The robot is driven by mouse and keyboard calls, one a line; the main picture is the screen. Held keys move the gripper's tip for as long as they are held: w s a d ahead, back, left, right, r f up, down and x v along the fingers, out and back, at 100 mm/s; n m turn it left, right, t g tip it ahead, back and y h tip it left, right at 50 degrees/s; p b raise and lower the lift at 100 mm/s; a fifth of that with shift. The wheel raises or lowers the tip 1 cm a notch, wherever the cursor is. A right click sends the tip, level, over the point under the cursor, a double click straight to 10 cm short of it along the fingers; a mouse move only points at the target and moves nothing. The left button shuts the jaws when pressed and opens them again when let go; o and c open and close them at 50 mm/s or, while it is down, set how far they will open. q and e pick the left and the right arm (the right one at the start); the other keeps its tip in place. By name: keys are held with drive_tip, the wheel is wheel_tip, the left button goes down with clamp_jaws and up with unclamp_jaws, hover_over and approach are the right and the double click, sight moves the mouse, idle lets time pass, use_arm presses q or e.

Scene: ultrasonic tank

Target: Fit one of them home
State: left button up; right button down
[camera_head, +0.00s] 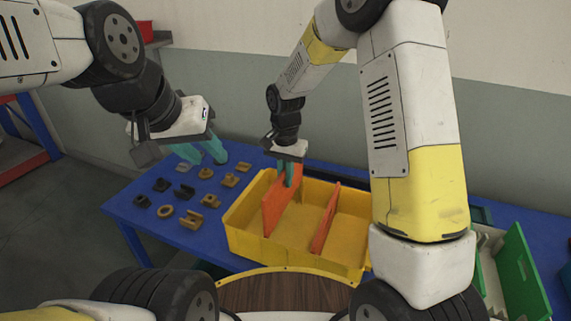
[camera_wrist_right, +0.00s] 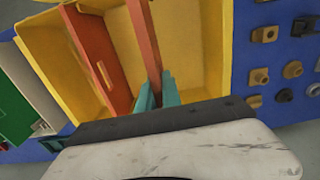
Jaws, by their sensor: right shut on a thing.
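A yellow bin (camera_head: 245,244) stands on the blue table, and it also shows in the wrist view (camera_wrist_right: 199,45). My right gripper (camera_head: 289,175) is shut on the top edge of an orange divider (camera_head: 276,209). In the wrist view the right gripper's teal fingers (camera_wrist_right: 156,96) pinch this divider (camera_wrist_right: 144,42). It stands in the left part of the bin and rises above the rim. Its lower edge is hidden, so I cannot tell whether it is seated. A second orange divider (camera_head: 325,219) stands lower, further right in the bin. My left gripper (camera_head: 202,152) is open and empty above the table's back left.
Several small brown and dark parts (camera_head: 184,191) lie on the blue table (camera_head: 128,206) left of the bin. A green and white container (camera_head: 517,270) stands to the right, partly behind my right arm. A red bin (camera_head: 147,30) sits at the back left.

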sight(285, 190)
drive_tip(key=shift+f, duration=5.45)
drive_tip(key=c, duration=1.5)
unclamp_jaws()
drive_tip(key=shift+o, duration=0.2)
wheel_tip(285, 190, up, 6)
drive_tip(key=shift+r, duration=0.85)
